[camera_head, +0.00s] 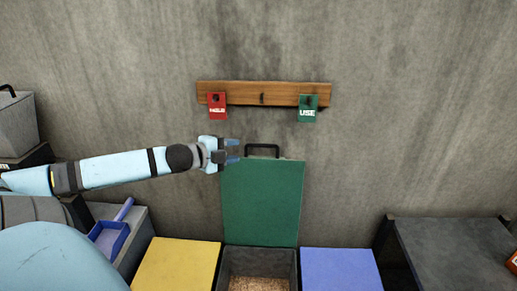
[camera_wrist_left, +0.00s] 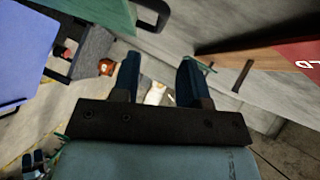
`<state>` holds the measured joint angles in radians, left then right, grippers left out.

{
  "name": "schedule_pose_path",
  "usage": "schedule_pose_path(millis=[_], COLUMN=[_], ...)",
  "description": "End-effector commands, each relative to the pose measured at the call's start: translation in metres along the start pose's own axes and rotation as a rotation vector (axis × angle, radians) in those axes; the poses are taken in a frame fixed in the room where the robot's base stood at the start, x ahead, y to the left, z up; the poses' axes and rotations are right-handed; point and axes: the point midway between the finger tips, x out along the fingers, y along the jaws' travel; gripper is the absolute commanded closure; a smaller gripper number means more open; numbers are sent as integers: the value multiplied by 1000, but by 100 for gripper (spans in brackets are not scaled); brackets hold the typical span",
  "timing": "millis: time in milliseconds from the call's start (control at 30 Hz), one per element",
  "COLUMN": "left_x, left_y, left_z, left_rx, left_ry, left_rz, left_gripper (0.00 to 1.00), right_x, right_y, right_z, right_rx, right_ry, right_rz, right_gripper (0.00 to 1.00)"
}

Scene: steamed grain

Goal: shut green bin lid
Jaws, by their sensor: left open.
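The green bin lid (camera_head: 263,200) stands open and upright against the wall in the head view, with a dark handle (camera_head: 262,148) on its top edge. The open bin (camera_head: 288,258) below it holds brown grain. My left gripper (camera_head: 232,151) is open and empty, beside the lid's upper left corner and left of the handle. In the left wrist view the open fingers (camera_wrist_left: 158,80) point past the lid (camera_wrist_left: 98,12) and its handle (camera_wrist_left: 152,12) at the upper left. I cannot tell from the views whether the gripper touches the lid.
A yellow lid (camera_head: 178,265) and a blue lid (camera_head: 340,269) lie flat on either side of the open bin. A wooden rail (camera_head: 262,93) above carries a red tag (camera_head: 217,106) and a green tag (camera_head: 308,108). A blue scoop (camera_head: 110,237) lies left; a grey table (camera_head: 455,250) stands right.

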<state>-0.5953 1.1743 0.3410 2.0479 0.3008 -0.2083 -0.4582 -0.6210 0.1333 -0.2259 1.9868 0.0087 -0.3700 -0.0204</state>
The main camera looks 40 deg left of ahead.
Motion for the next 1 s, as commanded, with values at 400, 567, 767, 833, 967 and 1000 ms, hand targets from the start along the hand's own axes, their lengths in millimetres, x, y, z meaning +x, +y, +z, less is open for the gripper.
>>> schedule_pose_path(millis=[400, 567, 767, 833, 967, 1000], left_x=[38, 52, 70, 76, 86, 89], left_y=[-2, -2, -2, -2, -2, -2], left_z=[0, 0, 0, 0, 0, 1], left_rx=[1, 1, 0, 0, -1, -2], left_ry=[0, -2, -1, -1, -2, -2], left_rz=[-3, -4, -2, -2, -2, -2], left_gripper=[60, 60, 60, 60, 60, 60], right_x=[4, 3, 3, 2, 1, 1], right_y=[-1, -1, -1, 0, 0, 0], right_z=[0, 0, -1, -1, -2, -2], right_rx=[-2, -2, -3, -3, -4, -4], right_ry=[7, 7, 6, 6, 5, 5], right_rz=[-4, -4, -4, -3, -2, -1], right_gripper=[19, 19, 19, 19, 19, 19])
